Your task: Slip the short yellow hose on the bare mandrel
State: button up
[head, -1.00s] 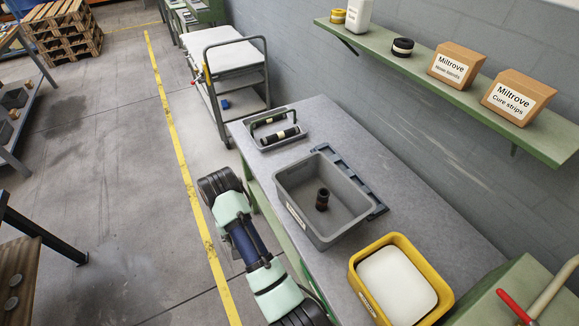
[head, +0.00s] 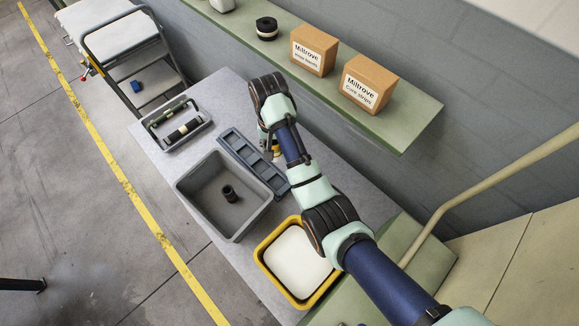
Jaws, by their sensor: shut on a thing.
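My gripper (head: 272,146) is above the back part of the bench, by the wall side of the blue-grey compartment tray. It is small in the head view and partly hidden by my own arm. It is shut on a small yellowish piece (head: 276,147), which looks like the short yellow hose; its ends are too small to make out. I cannot pick out a bare mandrel for certain. A grey tray (head: 154,137) at the bench's far left end holds dark rod-like pieces (head: 183,130), one with a pale band.
A deep grey bin (head: 192,203) holds a short dark cylinder (head: 229,193). Beside it lie the blue-grey compartment tray (head: 240,150) and a yellow tub (head: 268,270) with a white content. A green wall shelf (head: 410,125) carries boxes and a black roll (head: 267,28) above the bench.

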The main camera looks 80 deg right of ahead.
jog(key=shift+w+a+f+b, duration=0.15)
jog(key=shift+f+b, duration=2.05)
jog(key=shift+f, duration=2.8)
jog(key=shift+w+a+f+b, duration=0.1)
jog(key=shift+f+b, duration=2.05)
jog(key=shift+f, duration=2.85)
jog(key=shift+f, duration=0.15)
jog(key=o, duration=1.2)
